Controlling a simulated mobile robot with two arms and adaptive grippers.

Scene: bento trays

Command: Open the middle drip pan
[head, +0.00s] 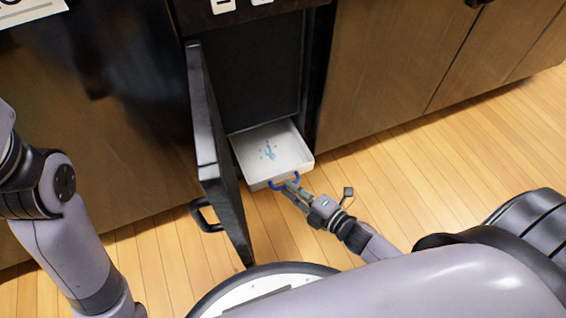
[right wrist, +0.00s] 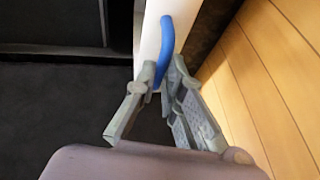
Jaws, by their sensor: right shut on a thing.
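A white drip pan (head: 272,152) with a blue mark inside sticks partway out of the bottom of an open dark cabinet. Its blue handle (head: 284,181) is on the front face. My right gripper (head: 287,184) is shut on this handle. In the right wrist view the fingers (right wrist: 163,90) close around the lower part of the blue handle (right wrist: 167,40), against the white front of the pan. My left arm (head: 60,200) shows at the left of the head view, but its gripper is out of the picture.
The dark cabinet door (head: 216,160) stands open to the left of the pan, with its own black handle (head: 206,215). Wooden cabinet fronts (head: 385,70) lie to the right. The wooden floor (head: 420,150) in front of them is clear.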

